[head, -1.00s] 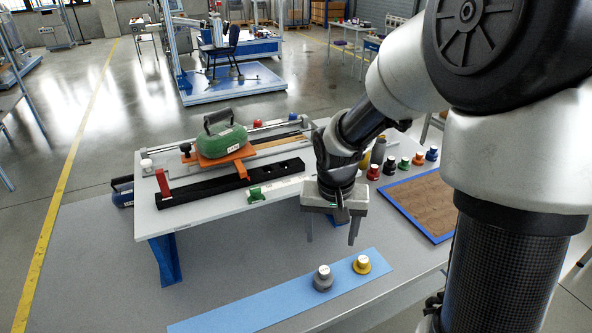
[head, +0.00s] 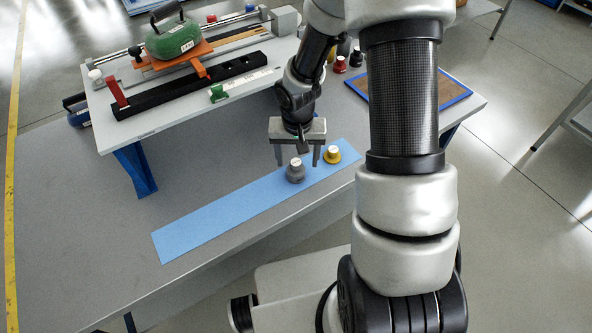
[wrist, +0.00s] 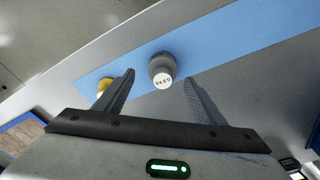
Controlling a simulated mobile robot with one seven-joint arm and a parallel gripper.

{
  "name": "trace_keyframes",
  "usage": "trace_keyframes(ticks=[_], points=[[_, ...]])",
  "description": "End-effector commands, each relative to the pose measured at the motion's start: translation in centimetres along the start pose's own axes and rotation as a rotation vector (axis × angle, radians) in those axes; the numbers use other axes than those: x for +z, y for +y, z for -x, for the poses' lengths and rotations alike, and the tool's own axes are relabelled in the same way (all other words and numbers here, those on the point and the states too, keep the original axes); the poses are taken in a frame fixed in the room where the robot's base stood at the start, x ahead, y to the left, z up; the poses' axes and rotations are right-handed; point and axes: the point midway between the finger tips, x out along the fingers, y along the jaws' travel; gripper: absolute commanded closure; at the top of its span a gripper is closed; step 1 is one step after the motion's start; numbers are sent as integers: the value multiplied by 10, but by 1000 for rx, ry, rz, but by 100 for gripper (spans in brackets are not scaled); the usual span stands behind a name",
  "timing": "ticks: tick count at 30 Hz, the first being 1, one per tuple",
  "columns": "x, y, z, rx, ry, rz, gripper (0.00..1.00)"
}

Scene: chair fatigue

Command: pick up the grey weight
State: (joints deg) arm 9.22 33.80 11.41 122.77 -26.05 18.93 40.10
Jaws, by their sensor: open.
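The grey weight (head: 295,171) stands upright on the blue strip (head: 215,216) on the table, with a pale labelled top. It also shows in the wrist view (wrist: 161,68), beyond the fingertips and between their lines. My gripper (head: 297,163) is open and empty, pointing down. In the head view its fingers appear on either side of the weight's top, but I cannot tell their exact height above it. A yellow weight (head: 332,155) stands on the same strip to the right of the grey one, and in the wrist view it (wrist: 104,86) is partly behind the left finger.
A raised white bench (head: 150,120) at the back left carries a green weight (head: 172,38) on an orange plate. Several coloured weights stand behind my arm. A blue-edged brown board (head: 450,88) lies at right. The left part of the table is clear.

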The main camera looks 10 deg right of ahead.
Motion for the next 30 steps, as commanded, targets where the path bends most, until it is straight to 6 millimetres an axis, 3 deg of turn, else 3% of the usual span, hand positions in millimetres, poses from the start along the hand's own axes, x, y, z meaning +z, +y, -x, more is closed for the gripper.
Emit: trace_keyframes(ticks=[8,17,28,30], points=[[6,-4,-40,1,-4,3,36],[4,-4,-45,0,-1,2,36],[5,-4,-45,0,-2,2,97],[5,-4,-45,1,-2,2,100]])
